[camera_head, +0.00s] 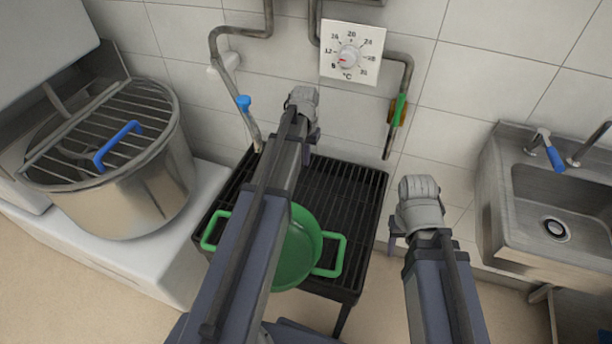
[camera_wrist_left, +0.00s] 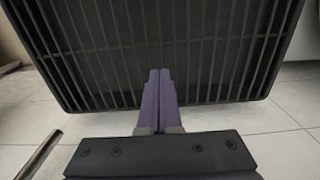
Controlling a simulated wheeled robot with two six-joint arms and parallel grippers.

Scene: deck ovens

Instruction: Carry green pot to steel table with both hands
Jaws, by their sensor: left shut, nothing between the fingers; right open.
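The green pot (camera_head: 304,248) stands on a black slatted rack (camera_head: 352,192) in the head view. Its two handles stick out left and right, and my left arm hides its middle. My left gripper (camera_wrist_left: 158,92) is shut and empty in the left wrist view, in front of the rack's bars. In the head view my left arm reaches over the pot to the rack's far edge, past both handles. My right gripper (camera_head: 397,232) is open, to the right of the rack and apart from the pot; its fingers are mostly hidden. I cannot make out a steel table.
A big steel pot (camera_head: 150,195) with a grate and blue handle stands at the left. A steel sink (camera_head: 570,205) is at the right. Pipes and a temperature dial (camera_head: 350,55) are on the tiled wall behind the rack.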

